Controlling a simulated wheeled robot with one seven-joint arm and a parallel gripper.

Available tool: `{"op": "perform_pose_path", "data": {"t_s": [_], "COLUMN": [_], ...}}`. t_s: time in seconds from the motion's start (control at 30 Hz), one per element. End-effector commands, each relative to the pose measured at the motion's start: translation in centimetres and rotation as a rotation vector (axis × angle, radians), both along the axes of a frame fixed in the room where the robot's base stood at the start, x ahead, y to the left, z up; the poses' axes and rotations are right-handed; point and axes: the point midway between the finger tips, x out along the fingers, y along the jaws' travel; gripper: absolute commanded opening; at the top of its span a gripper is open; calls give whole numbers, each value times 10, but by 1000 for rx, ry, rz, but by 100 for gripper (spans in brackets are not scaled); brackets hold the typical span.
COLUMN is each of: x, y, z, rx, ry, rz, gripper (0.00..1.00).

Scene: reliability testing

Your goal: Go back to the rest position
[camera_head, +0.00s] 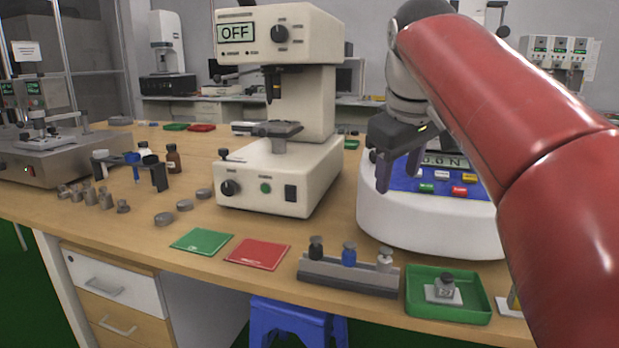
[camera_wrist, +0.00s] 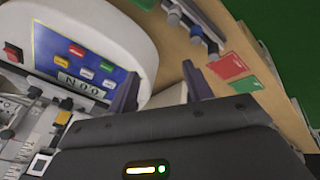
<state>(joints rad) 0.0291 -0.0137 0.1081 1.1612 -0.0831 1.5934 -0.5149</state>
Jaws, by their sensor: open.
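My gripper (camera_head: 399,172) hangs from my red arm at the right of the head view, in front of the white round-bodied tester with a blue panel (camera_head: 432,224). It is open, with nothing visible between its fingers. In the wrist view, the two dark fingers of my gripper (camera_wrist: 157,88) stand apart. The tester (camera_wrist: 138,40) lies at upper left there, its panel and display facing the camera. My arm hides part of the tester in the head view.
A cream machine reading OFF (camera_head: 265,172) stands mid-bench. In front lie a green card (camera_head: 202,241), a red card (camera_head: 258,254), a grey rack of weights (camera_head: 340,278) and a green tray (camera_head: 448,308) holding a small metal piece. A blue stool (camera_head: 290,318) is below.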

Motion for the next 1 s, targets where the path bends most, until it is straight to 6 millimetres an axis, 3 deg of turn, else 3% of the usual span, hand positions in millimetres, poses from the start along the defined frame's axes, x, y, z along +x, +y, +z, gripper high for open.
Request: {"op": "perform_pose_path", "data": {"t_s": [0.03,0.27,0.5,0.7,0.8,1.0], "x": [-16,-77,-146,-185,-194,-196], "y": [0,-6,-13,-16,-16,-16], "z": [-12,-84,-183,-248,-263,-269], "rx": [12,97,209,280,297,303], "ry": [-8,-48,-83,-98,-100,-101], "rz": [-34,-200,-376,-477,-499,-508], "gripper": [50,50,50,50,50,50]}}
